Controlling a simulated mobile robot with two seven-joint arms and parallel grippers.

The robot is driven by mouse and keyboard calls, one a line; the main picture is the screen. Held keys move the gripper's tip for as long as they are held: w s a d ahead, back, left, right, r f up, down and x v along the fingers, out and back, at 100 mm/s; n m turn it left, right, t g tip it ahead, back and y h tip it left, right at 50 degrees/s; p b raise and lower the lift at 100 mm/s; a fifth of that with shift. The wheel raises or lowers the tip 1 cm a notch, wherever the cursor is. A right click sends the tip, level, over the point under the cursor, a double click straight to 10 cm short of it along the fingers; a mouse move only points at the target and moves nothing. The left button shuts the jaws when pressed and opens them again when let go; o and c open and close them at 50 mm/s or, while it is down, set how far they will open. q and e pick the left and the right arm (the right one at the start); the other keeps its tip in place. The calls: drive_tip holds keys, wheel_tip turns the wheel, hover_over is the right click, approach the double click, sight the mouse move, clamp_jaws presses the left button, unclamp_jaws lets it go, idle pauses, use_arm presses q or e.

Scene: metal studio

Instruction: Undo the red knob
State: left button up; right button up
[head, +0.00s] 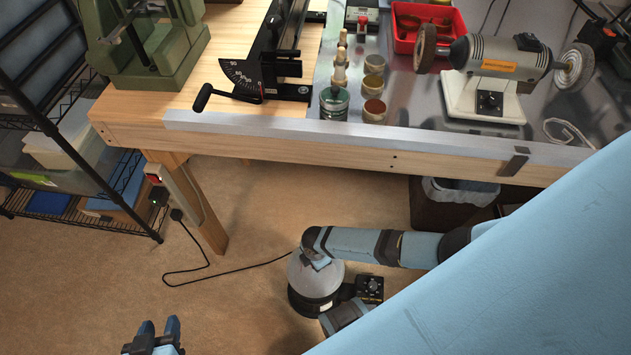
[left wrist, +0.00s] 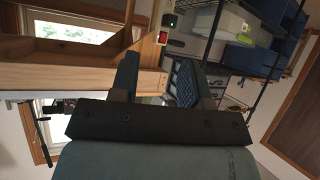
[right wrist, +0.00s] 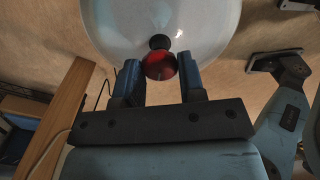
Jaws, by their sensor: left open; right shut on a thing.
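The red knob (right wrist: 160,66) shows in the right wrist view, on a dark stem in the middle of a pale, rounded lid (right wrist: 160,22). My right gripper (right wrist: 160,74) is shut on it, a finger on each side. In the head view, the grey-topped, black-based machine (head: 314,290) stands on the floor; my right arm crosses its top, and the knob is hidden there. My left gripper (head: 155,336) is open and empty at the lower left of the head view, apart from the machine. Its spread fingers also show in the left wrist view (left wrist: 155,65).
A black control box (head: 369,288) sits beside the machine. The workbench (head: 270,147) stands behind, with a bench grinder (head: 500,70) on it. A red switch (head: 154,178) is on its leg, with a cable on the floor. A wire shelf (head: 80,220) is left. Floor between is clear.

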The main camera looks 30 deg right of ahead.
drive_tip(key=n, duration=0.5)
drive_tip(key=shift+n+b, duration=0.3)
drive_tip(key=shift+b, duration=0.1)
drive_tip(key=n, duration=0.3)
drive_tip(key=shift+b, duration=0.4)
drive_tip(key=shift+n, duration=1.1)
use_arm(q)
drive_tip(key=shift+w+d+r+t+b, duration=0.1)
drive_tip(key=shift+w+d+t+b, duration=0.1)
drive_tip(key=shift+t+b, duration=0.15)
use_arm(e)
drive_tip(key=shift+n, duration=0.5)
drive_tip(key=o, duration=0.9)
use_arm(q)
drive_tip(key=shift+f, duration=0.2)
use_arm(e)
drive_tip(key=shift+o, duration=0.2)
